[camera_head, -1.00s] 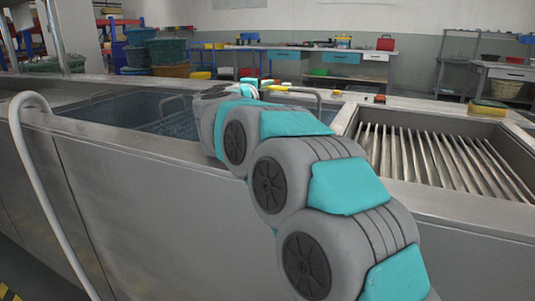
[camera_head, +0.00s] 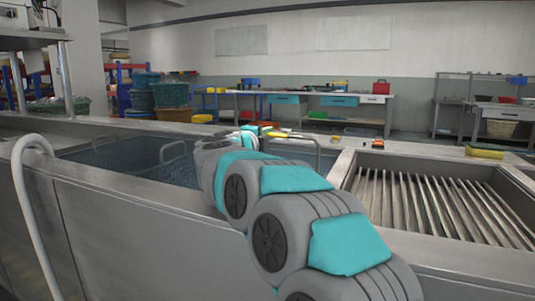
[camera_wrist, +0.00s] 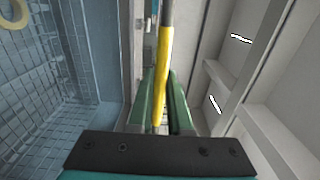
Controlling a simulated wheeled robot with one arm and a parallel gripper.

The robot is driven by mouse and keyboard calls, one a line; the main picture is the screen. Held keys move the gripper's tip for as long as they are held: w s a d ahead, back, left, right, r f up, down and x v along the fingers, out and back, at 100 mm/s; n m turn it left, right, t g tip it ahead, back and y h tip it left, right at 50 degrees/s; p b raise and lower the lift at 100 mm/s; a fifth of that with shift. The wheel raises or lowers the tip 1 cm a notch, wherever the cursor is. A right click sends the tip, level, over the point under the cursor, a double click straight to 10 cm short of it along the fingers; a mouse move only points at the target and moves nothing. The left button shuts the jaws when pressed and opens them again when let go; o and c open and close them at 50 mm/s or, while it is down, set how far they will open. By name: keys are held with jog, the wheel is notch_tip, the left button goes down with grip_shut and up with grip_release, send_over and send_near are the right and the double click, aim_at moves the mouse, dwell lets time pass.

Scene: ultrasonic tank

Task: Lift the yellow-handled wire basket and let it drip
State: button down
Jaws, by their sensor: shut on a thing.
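My gripper (camera_wrist: 164,88) is shut on the yellow handle (camera_wrist: 164,65), which runs between its green fingers in the wrist view. A bit of yellow handle (camera_head: 277,134) also shows beside my gripper in the head view, at the tank's far side. The grey handle bar (camera_head: 318,150) bends down to the right of it. My arm hides most of the basket below, so I cannot tell how high it hangs.
Another wire basket (camera_head: 175,165) with a raised handle sits in the tank to the left. A slatted drain rack (camera_head: 430,205) lies to the right. A yellow item (camera_head: 484,153) and a small red-orange item (camera_head: 378,144) lie on the far rim.

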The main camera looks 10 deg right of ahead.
notch_tip(320, 180, up, 22)
jog(key=p, duration=0.7)
jog(key=shift+p, duration=0.3)
jog(key=shift+s+f, duration=0.1)
jog(key=shift+f, duration=0.05)
dwell(5.7)
